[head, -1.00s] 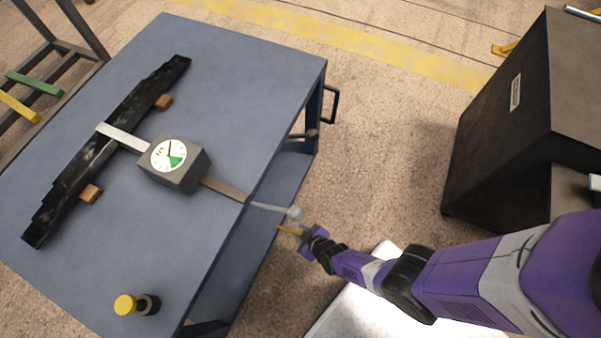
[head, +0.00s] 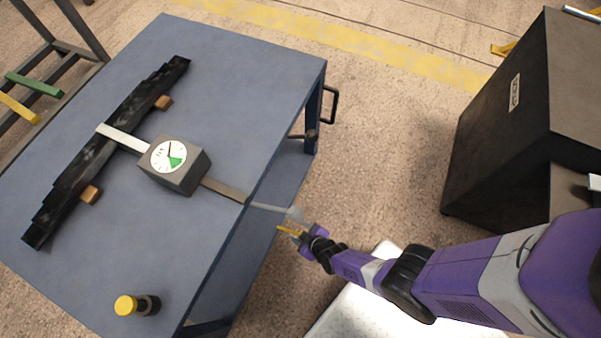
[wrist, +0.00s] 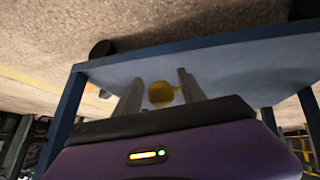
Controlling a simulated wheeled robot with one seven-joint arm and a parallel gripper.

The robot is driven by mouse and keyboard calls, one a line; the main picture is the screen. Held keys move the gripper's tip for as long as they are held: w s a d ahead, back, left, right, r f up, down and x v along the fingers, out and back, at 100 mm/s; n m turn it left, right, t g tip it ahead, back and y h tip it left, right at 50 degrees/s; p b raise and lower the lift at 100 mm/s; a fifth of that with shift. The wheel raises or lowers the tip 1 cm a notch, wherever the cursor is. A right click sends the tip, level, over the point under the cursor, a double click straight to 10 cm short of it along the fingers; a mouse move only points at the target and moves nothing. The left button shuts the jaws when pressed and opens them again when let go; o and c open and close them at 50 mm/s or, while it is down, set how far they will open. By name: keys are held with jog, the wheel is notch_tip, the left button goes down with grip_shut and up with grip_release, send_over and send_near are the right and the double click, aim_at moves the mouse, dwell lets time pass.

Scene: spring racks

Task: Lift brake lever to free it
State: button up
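A yellow lever (head: 288,231) with a rounded end sticks out near the right side of the blue cart, below its top. Its yellow end also shows in the wrist view (wrist: 161,94). My gripper (head: 303,235) is at the lever's outer end. In the wrist view my gripper's two grey fingers (wrist: 160,92) stand apart, one on each side of the yellow end, with narrow gaps visible. A pale grey lever (head: 272,208) with a ball end extends from the cart top just above my gripper. The yellow lever's mount is hidden.
The blue cart top (head: 235,95) carries a dial box (head: 187,182), a black leaf spring (head: 75,180) on wooden blocks and a yellow-capped item (head: 126,305). A dark cabinet (head: 495,140) stands at right. Bare floor (head: 390,150) lies between.

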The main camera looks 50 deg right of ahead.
jog(key=p+v, duration=0.5)
jog(key=v, duration=0.2)
jog(key=shift+s+r, duration=0.25)
jog(key=shift+r, duration=0.1)
